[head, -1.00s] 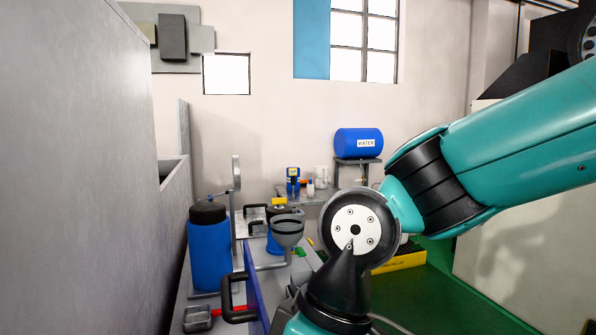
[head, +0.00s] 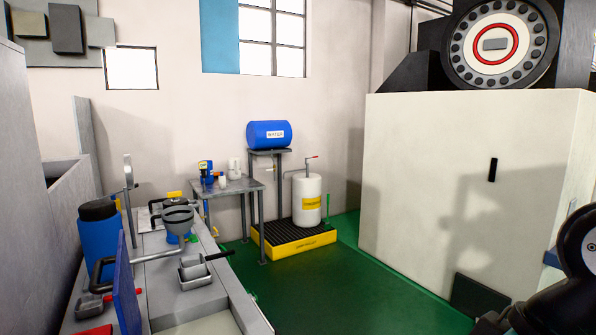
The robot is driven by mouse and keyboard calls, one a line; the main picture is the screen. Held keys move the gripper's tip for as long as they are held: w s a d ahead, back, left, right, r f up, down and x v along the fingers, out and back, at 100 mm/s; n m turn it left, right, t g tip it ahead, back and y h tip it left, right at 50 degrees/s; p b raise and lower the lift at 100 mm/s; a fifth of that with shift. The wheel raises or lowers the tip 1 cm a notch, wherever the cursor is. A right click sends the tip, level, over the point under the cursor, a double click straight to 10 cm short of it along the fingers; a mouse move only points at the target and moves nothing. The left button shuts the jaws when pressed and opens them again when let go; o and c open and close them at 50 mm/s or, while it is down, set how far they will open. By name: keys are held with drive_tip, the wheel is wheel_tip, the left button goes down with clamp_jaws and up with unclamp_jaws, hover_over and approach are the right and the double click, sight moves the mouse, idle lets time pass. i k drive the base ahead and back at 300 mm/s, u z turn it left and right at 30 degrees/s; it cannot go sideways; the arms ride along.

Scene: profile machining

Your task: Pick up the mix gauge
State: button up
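I cannot tell for sure which thing is the mix gauge. A small blue and yellow device (head: 206,172) stands on the grey side table (head: 231,187) by the back wall, in the middle left of the head view. It is small in the picture, and its details are unclear. Beside it on the table are a small whitish bottle (head: 222,181) and a white jug (head: 235,168). My gripper is out of the picture. Only dark parts of my arm show at the lower right edge, far from the table.
A bench at left carries a blue container (head: 99,238), a grey funnel (head: 177,214), an upright blue panel (head: 127,289) and grey scoops. Green floor (head: 350,290) is clear before the white cabinet (head: 440,190).

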sight(203, 165)
drive_tip(key=z, duration=0.4)
drive_tip(key=i, duration=3)
drive_tip(key=u, duration=0.55)
drive_tip(key=i, duration=2.3)
drive_tip(key=u, duration=1.4)
drive_tip(key=i, duration=1.85)
drive_tip(key=u, duration=1.1)
drive_tip(key=i, duration=0.45)
drive_tip(key=u, duration=0.2)
